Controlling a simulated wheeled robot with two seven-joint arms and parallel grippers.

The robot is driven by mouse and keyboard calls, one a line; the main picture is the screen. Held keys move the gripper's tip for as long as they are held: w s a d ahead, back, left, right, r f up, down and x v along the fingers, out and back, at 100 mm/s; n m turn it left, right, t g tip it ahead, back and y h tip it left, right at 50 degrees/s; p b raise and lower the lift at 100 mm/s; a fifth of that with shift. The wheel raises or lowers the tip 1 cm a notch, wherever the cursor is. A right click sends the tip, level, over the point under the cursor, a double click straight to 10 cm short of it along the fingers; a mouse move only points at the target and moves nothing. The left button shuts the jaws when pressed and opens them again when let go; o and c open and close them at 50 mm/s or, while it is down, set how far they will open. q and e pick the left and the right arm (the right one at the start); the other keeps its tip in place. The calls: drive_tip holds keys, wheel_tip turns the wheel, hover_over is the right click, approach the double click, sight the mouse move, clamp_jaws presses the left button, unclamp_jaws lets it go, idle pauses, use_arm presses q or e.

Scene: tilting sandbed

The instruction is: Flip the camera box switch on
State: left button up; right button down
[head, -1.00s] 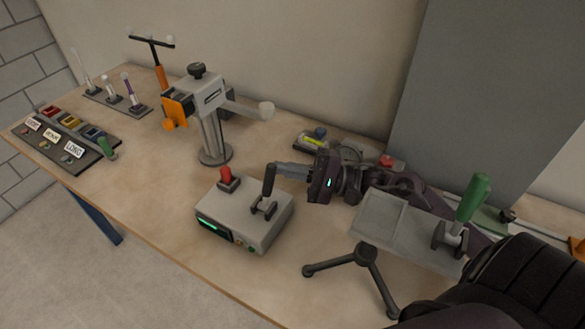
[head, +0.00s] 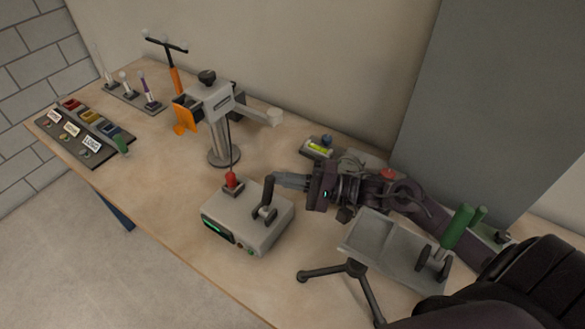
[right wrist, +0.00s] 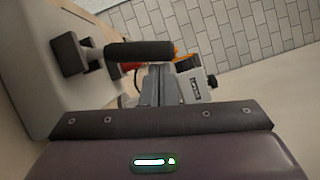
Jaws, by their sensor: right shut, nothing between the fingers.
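The camera box is a grey box (head: 245,223) with a green-lit front panel, near the middle of the table in the head view. A black-gripped lever (head: 268,190) stands up from a dark bracket on its top right. A red-capped part (head: 231,180) stands at its top back left. My right gripper (head: 280,181) is shut and empty, its tips close to the lever's right side; contact cannot be told. In the right wrist view, the lever's black grip (right wrist: 138,51) lies just beyond the shut fingers (right wrist: 157,85). My left gripper is not seen.
A grey stand (head: 221,140) with an orange part rises behind the box. A labelled panel (head: 95,150) lies at far left. Bare table is left of the box.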

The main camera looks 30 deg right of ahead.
drive_tip(key=a+n+p, duration=0.1)
drive_tip(key=p, duration=0.1)
drive_tip(key=s+a+r+n+h+p, duration=0.1)
drive_tip(key=n+p, duration=0.1)
drive_tip(key=p, duration=0.1)
drive_tip(key=s+a+n+g+p, duration=0.1)
drive_tip(key=n+p, duration=0.1)
drive_tip(key=p, duration=0.1)
drive_tip(key=shift+s+a+r+h, duration=0.1)
drive_tip(key=shift+a+r+h, duration=0.1)
drive_tip(key=shift+r+h, duration=0.2)
wheel_tip(320, 180, up, 20)
idle(0.6)
idle(0.4)
